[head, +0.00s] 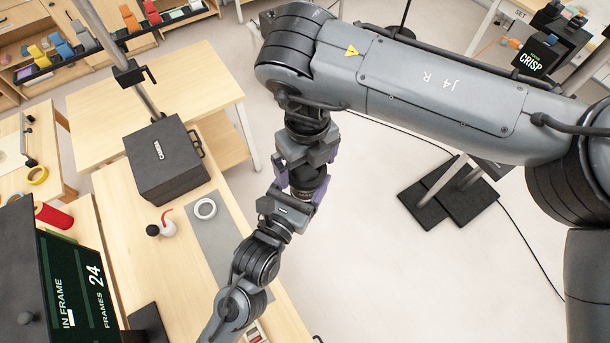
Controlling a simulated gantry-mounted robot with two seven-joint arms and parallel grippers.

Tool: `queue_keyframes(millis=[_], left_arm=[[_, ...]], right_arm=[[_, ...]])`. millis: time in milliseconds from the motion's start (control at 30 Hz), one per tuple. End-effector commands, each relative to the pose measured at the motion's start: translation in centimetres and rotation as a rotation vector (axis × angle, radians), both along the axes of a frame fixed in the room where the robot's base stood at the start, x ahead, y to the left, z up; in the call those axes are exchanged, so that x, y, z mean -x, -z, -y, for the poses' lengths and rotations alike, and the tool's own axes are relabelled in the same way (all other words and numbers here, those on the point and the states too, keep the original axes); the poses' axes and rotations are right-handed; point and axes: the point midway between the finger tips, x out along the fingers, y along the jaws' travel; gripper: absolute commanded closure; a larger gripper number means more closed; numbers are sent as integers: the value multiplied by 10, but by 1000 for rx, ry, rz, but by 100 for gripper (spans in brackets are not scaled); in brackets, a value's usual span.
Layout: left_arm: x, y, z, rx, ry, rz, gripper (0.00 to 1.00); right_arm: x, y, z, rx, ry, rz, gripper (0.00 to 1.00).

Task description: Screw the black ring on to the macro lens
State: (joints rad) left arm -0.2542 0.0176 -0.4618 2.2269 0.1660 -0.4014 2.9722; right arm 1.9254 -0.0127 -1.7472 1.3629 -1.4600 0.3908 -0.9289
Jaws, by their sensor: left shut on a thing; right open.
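My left gripper (292,205) comes up from below and is shut on the dark macro lens (307,179), holding it up off the bench. A purple finger shows along the lens's right side. My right gripper (308,160) is directly above the lens, pointing down, with its fingers open around the lens's upper end. The black ring cannot be told apart from the dark lens and the gripper parts here. Whether the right fingers touch anything is hidden.
The wooden bench (120,240) carries a grey mat (222,240) with a white ring (205,208), a small bottle with a red spout (167,222) and a black case (165,160). A monitor (75,280) stands lower left. Open floor lies to the right.

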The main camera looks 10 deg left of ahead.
Motion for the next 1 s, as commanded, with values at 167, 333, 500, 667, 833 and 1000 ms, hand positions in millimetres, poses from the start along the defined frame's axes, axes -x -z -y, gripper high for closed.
queue_keyframes(millis=[167,333,500,667,833,1000], left_arm=[[0,-2,0,1,0,4,100],[0,-2,0,1,0,4,100],[0,-2,0,1,0,4,100],[0,-2,0,1,0,4,100],[0,-2,0,1,0,4,100],[0,-2,0,1,0,4,100]], right_arm=[[0,7,0,-1,0,0,0],[0,8,0,-1,0,1,0],[0,8,0,-1,0,1,8],[0,8,0,-1,0,1,32],[0,8,0,-1,0,1,3],[0,8,0,-1,0,1,0]])
